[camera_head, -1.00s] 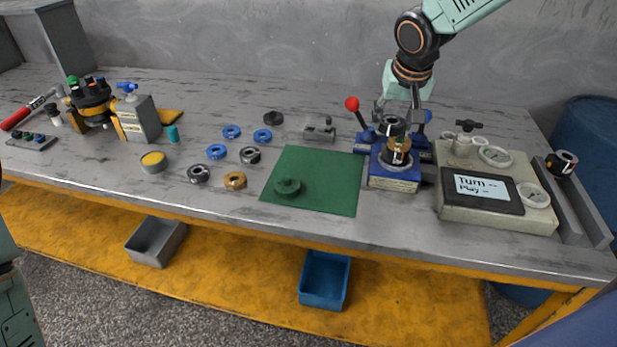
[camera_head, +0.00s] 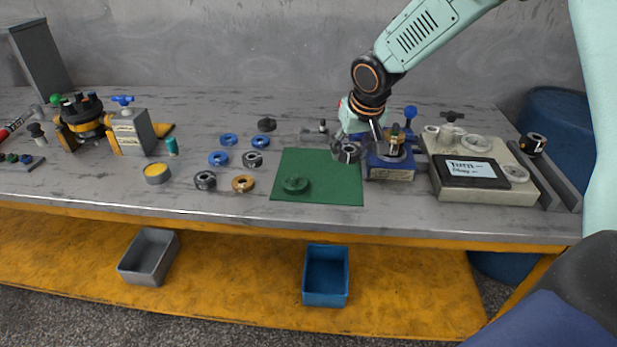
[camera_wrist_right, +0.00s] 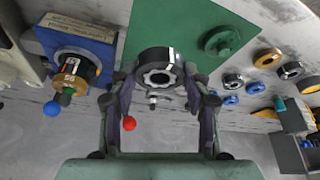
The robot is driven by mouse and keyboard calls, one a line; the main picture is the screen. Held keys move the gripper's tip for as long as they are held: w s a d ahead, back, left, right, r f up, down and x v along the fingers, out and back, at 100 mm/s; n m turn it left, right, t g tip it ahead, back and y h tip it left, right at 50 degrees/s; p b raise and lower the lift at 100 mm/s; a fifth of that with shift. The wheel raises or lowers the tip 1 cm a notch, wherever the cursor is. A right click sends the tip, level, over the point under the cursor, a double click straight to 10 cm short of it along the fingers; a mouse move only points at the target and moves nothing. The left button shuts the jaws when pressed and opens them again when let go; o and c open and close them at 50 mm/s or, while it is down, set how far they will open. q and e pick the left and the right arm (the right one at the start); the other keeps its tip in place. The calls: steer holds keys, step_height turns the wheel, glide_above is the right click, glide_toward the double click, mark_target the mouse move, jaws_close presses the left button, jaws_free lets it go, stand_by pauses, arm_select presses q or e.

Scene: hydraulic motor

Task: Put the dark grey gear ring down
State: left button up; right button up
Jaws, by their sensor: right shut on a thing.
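The dark grey gear ring (camera_head: 349,153) is held by my right gripper (camera_head: 346,150), above the back right part of the green mat (camera_head: 325,165). In the right wrist view the toothed ring (camera_wrist_right: 158,70) sits between the two fingers of the right gripper (camera_wrist_right: 157,82), with a white mark on its side. It overlaps the edge of the green mat (camera_wrist_right: 185,20) there. How high it is above the mat I cannot tell. A green disc with a knob (camera_head: 295,185) lies on the mat's front left part. My left gripper is out of view.
The blue fixture (camera_head: 390,172) with an upright brass-and-black part (camera_head: 395,140) stands just right of the mat. A grey vise-like block (camera_head: 314,136) is behind the mat. Several rings lie left of it, such as a brass ring (camera_head: 243,183).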

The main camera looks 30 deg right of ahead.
steer(key=b, duration=0.2)
glide_above(342, 189)
steer(key=s, duration=0.1)
step_height(342, 189, down, 6)
steer(key=shift+a+f, duration=0.15)
steer(key=f, duration=0.3)
steer(key=shift+s+f, duration=0.25)
steer(key=shift+f, duration=0.05)
steer(key=shift+w+f, duration=0.1)
steer(key=shift+w, duration=0.1)
arm_select(q)
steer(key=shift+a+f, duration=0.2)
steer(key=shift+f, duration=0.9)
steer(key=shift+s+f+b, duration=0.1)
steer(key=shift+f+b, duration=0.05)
steer(key=shift+b, duration=0.25)
arm_select(e)
steer(key=shift+s+f, duration=0.1)
steer(key=shift+s, duration=0.1)
